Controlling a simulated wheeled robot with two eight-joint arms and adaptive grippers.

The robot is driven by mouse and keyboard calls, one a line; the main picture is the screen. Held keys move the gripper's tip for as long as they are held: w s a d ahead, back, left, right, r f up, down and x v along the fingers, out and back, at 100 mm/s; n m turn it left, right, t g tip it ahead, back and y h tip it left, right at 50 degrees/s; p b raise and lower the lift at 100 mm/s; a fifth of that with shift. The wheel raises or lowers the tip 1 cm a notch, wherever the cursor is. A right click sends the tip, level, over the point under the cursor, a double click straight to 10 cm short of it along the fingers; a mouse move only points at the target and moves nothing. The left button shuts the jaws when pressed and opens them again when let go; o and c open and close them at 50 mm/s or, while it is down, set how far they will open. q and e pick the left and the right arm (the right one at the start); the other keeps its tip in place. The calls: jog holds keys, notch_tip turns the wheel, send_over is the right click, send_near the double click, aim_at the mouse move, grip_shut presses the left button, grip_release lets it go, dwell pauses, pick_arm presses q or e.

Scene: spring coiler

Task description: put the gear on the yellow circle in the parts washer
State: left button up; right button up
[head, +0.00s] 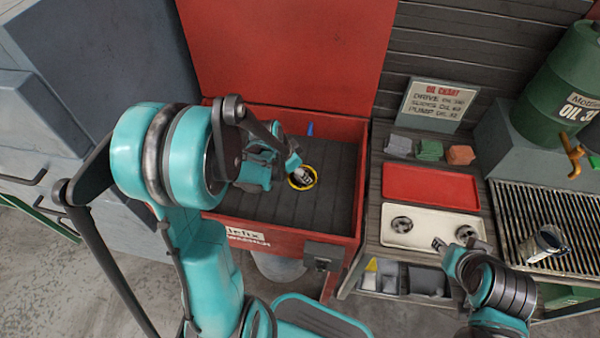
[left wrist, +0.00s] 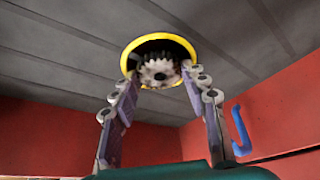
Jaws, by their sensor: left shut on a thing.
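The parts washer (head: 340,123) is an open red box with a dark slatted floor. The yellow circle (head: 314,184) is a ring on that floor; it also shows in the left wrist view (left wrist: 160,37). My left gripper (head: 296,172) reaches into the washer at the ring. In the left wrist view its fingers (left wrist: 160,80) are shut on a grey toothed gear (left wrist: 158,71), seen against the ring's dark inside. I cannot tell whether the gear touches the floor. My right gripper (head: 439,244) is low over the cream tray (head: 425,241); its jaw state is unclear.
The cream tray holds round metal parts (head: 402,224). A red tray (head: 430,186) lies behind it. A grated bench (head: 545,205) with a metal can (head: 550,241) is at right. A blue object (head: 310,129) stands at the washer's back wall. The washer's red lid (head: 285,50) is raised.

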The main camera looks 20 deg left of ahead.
pick_arm(q)
jog(key=shift+f, duration=0.1)
jog(key=o, duration=1.3)
jog(key=shift+o, duration=0.2)
jog(key=shift+r, duration=0.25)
jog(key=p+v, duration=0.5)
jog(key=v, duration=0.7)
jog(key=s+d+r+n+t+y, duration=0.2)
jog(key=s+d+r+n+t, duration=0.1)
jog(key=s+d+r+n, duration=0.3)
jog(key=shift+s+d+r, duration=1.05)
jog(key=shift+s+d, duration=0.35)
jog(key=shift+s, duration=0.3)
